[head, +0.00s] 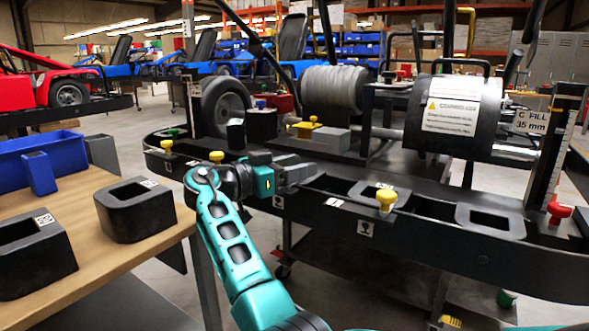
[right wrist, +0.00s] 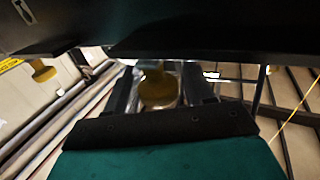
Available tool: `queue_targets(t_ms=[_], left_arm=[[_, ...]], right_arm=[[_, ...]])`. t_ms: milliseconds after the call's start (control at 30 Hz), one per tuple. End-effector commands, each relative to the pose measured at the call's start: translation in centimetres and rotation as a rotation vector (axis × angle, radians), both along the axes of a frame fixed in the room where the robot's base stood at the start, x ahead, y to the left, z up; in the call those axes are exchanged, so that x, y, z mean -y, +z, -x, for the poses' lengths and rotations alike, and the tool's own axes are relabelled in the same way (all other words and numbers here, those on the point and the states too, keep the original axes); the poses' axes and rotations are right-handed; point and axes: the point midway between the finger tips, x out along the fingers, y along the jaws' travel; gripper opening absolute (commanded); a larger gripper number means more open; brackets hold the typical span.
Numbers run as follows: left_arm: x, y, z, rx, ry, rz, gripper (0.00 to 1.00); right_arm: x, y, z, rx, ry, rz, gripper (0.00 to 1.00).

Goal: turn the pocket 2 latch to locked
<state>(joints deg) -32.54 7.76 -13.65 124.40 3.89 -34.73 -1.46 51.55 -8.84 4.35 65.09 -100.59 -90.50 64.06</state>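The kart stand's black front rail (head: 440,240) carries dark pockets, including a square frame (head: 490,220) at the right. A yellow knob (head: 386,198) stands on the rail beside a pocket, right of my right gripper; others stand at left (head: 216,156) and far left (head: 166,145). I cannot read which pocket is number 2, nor its latch state. My right gripper (head: 300,177) is over the rail, grey fingers pointing right. In the right wrist view its fingers (right wrist: 162,92) are apart, with a yellow knob (right wrist: 158,90) seen between them; contact is not clear. My left gripper is out of view.
A wooden table (head: 95,235) at left holds black blocks (head: 135,208) and a blue bin (head: 35,165). Above the rail are a grey spool (head: 343,90), a black drum (head: 453,118) and a red knob (head: 558,212). Floor shows between table and stand.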

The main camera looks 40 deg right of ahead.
Motion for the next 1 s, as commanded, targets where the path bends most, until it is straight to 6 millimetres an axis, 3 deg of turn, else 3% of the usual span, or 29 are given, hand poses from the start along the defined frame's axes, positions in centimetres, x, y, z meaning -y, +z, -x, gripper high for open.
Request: queue_targets(t_ms=[267, 433, 1000], left_arm=[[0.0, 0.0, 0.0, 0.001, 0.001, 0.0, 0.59], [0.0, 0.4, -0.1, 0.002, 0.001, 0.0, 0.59], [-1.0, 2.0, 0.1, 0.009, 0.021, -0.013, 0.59]], right_arm=[[-0.1, -0.3, 0.0, -0.005, 0.001, -0.005, 0.58], [-0.1, 1.1, 0.0, -0.001, 0.001, -0.005, 0.58], [0.0, 14.6, 0.0, -0.001, 0.0, -0.004, 0.58]])
